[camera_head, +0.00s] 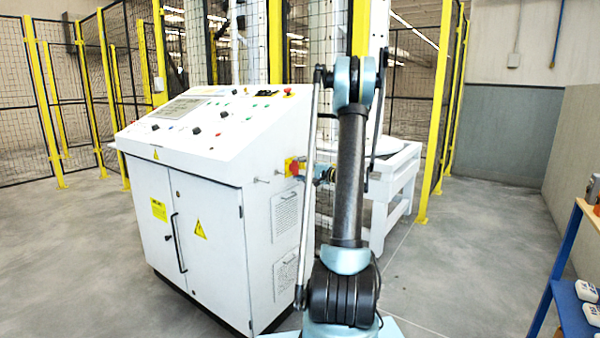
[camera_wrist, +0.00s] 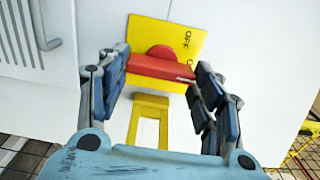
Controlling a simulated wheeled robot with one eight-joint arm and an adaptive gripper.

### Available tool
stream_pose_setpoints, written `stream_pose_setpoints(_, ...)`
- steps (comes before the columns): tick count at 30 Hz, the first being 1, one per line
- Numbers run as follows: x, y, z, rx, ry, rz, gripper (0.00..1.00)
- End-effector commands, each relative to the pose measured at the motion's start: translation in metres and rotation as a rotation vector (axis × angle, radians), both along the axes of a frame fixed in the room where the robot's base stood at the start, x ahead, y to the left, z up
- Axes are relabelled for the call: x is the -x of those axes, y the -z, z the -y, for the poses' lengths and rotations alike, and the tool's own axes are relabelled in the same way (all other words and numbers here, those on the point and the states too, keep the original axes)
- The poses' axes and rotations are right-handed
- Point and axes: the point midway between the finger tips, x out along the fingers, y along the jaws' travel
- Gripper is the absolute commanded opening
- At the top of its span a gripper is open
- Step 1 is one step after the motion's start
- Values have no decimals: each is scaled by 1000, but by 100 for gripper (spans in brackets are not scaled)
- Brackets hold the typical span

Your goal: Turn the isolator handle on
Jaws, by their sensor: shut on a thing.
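The isolator is on the side wall of the white control cabinet. In the head view the red handle (camera_head: 292,167) shows just left of my gripper (camera_head: 312,174), whose fingertips are hard to make out.
The white cabinet (camera_head: 205,230) carries a sloped panel with buttons and a red emergency stop. A yellow bracket (camera_wrist: 152,104) shows below the handle. A white machine frame (camera_head: 397,190) stands behind my arm. Yellow-post mesh fencing surrounds it. A blue shelf (camera_head: 562,270) is at right. Floor between is clear.

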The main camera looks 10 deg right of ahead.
Motion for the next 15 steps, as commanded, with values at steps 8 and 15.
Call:
stream_pose_setpoints(8, -1, 2, 2, 4, 4, -2, 36)
stream_pose_setpoints(15, 0, 1, 1, 3, 2, -1, 68)
